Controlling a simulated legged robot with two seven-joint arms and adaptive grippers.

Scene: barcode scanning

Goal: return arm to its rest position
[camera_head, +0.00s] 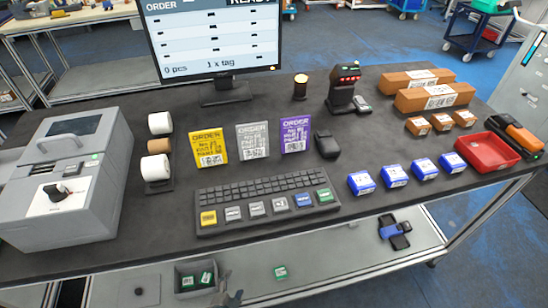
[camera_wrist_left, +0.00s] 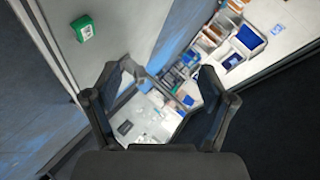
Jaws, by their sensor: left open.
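My left gripper (camera_wrist_left: 165,78) is open in the left wrist view, with its two dark fingers spread and nothing between them. In the head view only a small part of it (camera_head: 232,299) shows at the bottom edge, low in front of the table and beside a grey bin (camera_head: 178,281). It is clear of the items on the tabletop. My right gripper is not in view.
The dark table (camera_head: 360,217) holds a printer (camera_head: 45,205), a keyboard (camera_head: 262,211), order cards, a scanner on a stand (camera_head: 342,92), blue boxes, brown boxes and a red tray (camera_head: 487,152). A lower shelf (camera_head: 335,262) holds a blue-and-black item (camera_head: 394,231).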

